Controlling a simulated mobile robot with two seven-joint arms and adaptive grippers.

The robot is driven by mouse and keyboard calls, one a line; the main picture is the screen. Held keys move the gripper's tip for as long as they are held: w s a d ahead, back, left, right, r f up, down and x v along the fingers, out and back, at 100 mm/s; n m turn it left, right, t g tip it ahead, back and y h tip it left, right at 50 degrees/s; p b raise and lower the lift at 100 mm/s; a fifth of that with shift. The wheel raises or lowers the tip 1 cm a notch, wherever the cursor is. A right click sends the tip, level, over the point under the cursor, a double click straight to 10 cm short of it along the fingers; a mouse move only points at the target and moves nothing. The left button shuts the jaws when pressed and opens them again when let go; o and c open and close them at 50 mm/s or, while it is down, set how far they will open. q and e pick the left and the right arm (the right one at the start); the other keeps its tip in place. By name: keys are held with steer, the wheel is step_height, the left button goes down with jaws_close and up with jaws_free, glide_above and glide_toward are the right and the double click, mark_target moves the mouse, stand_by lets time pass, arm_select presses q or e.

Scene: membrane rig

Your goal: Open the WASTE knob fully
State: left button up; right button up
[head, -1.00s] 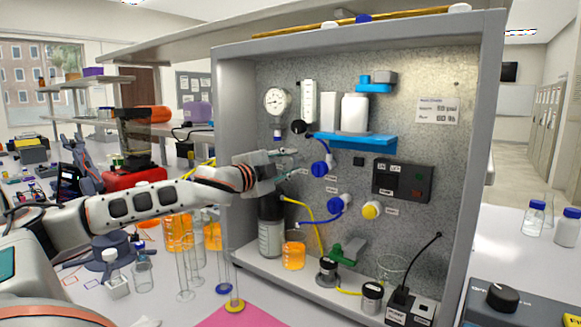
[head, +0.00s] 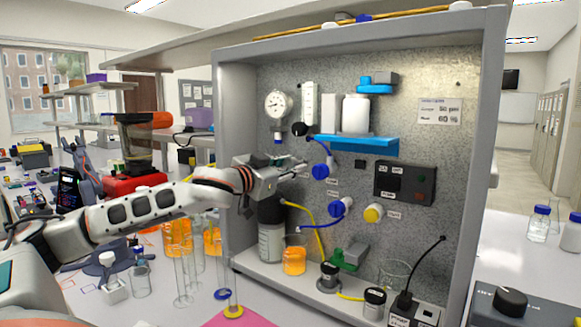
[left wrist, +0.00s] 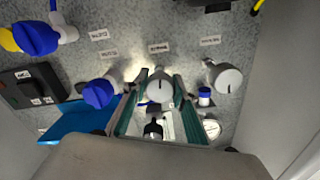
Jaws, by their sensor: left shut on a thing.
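My left gripper (head: 299,167) reaches in front of the upright rig panel (head: 440,155), its fingers pointing at the panel left of a blue knob (head: 320,171). In the left wrist view its two fingers (left wrist: 157,90) stand on either side of a round grey-white knob (left wrist: 160,89) with a dark line on its face, and are shut on it. In the head view the gripper covers this knob. The labels by the knobs are too small to read, so I cannot tell which one says WASTE. My right gripper is in neither view.
Near the held knob are another grey knob (left wrist: 228,79), a blue knob (left wrist: 98,94) and a blue shelf (head: 357,144). Lower are a second blue knob (head: 336,209) and a yellow knob (head: 373,213). A dark bottle (head: 270,235) and an orange beaker (head: 294,259) stand below my gripper.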

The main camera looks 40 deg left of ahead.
arm_select(q)
steer(key=shift+n+p, duration=0.3)
steer(key=shift+n, duration=0.8)
steer(key=shift+f, duration=0.1)
steer(key=o, duration=1.1)
steer(key=shift+s+d, duration=0.1)
steer(key=shift+s+d+f, duration=0.1)
steer(key=shift+s, duration=0.55)
steer(key=shift+s+d, duration=0.15)
steer(key=shift+s, duration=1.6)
steer(key=shift+s+d, duration=0.2)
steer(key=shift+s, duration=1.5)
steer(key=shift+s+d, duration=0.15)
steer(key=shift+s, duration=1.6)
